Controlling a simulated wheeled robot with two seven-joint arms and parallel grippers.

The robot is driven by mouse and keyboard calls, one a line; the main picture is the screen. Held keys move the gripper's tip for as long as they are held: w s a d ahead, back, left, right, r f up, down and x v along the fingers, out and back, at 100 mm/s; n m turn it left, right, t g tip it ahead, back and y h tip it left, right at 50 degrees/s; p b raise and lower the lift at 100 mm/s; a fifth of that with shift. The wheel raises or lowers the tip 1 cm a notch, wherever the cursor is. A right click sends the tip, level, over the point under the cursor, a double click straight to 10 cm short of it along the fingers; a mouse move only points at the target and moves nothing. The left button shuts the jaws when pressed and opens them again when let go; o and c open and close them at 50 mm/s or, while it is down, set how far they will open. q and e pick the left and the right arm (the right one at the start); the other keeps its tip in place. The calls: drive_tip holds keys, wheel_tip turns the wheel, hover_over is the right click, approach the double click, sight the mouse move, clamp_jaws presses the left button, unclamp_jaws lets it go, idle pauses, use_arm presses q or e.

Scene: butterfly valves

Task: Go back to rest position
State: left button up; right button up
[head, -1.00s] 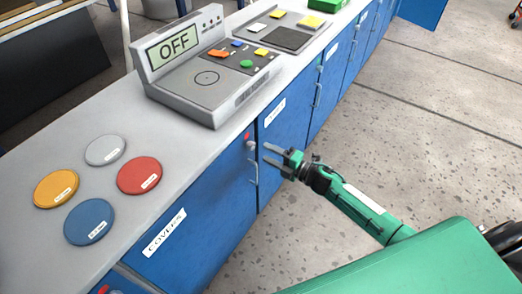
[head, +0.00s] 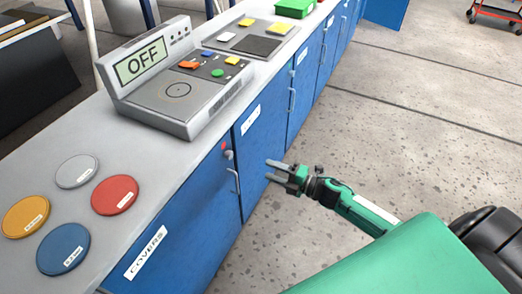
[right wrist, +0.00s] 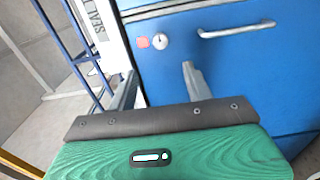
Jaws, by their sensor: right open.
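My right gripper (head: 277,172) is open and empty in the head view. It is in front of the blue cabinet (head: 264,128) doors, below the counter top and apart from the door handle. In the right wrist view its two fingers (right wrist: 160,88) stand apart with nothing between them. Beyond them are a blue cabinet front, a handle (right wrist: 237,30) and a lock with a red mark (right wrist: 143,41). My left gripper is in neither view.
The counter (head: 130,165) holds orange, grey, red and blue discs (head: 62,249), a device reading OFF (head: 175,85), a panel (head: 255,40) and a green box (head: 295,8). Grey floor (head: 400,130) is clear to the right. A red cart (head: 497,12) stands far back.

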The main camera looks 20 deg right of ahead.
drive_tip(key=s+d+f+m+g+h+p, duration=0.1)
drive_tip(key=s+d+f+m+h, duration=0.2)
drive_tip(key=f, duration=0.5)
drive_tip(key=s+d+f+m+g+h+p, duration=0.1)
drive_tip(key=s+f+m+h, duration=0.2)
drive_tip(key=f+m, duration=0.45)
drive_tip(key=s+d+f+m+g+h+p, duration=0.1)
drive_tip(key=s+d+f+m+h+p, duration=0.2)
drive_tip(key=f, duration=0.7)
drive_tip(key=s+a+f+m+g+h+p, duration=0.1)
drive_tip(key=s+a+f+m+g, duration=0.15)
drive_tip(key=s+f, duration=0.65)
drive_tip(key=s+a+f+m+g+h, duration=0.1)
drive_tip(key=s+f+m+g, duration=0.4)
drive_tip(key=s, duration=0.8)
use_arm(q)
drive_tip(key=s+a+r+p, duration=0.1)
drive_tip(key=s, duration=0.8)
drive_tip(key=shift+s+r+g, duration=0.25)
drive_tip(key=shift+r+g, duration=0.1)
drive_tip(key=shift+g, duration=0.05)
use_arm(e)
drive_tip(key=s+a+f+m+g, duration=0.1)
drive_tip(key=s+a+f, duration=0.1)
drive_tip(key=s, duration=0.6)
drive_tip(key=s+a+f+m+g, duration=0.1)
drive_tip(key=s+a+f, duration=0.1)
drive_tip(key=s, duration=0.6)
drive_tip(key=shift+a+f+g, duration=0.35)
drive_tip(key=shift+a, duration=0.55)
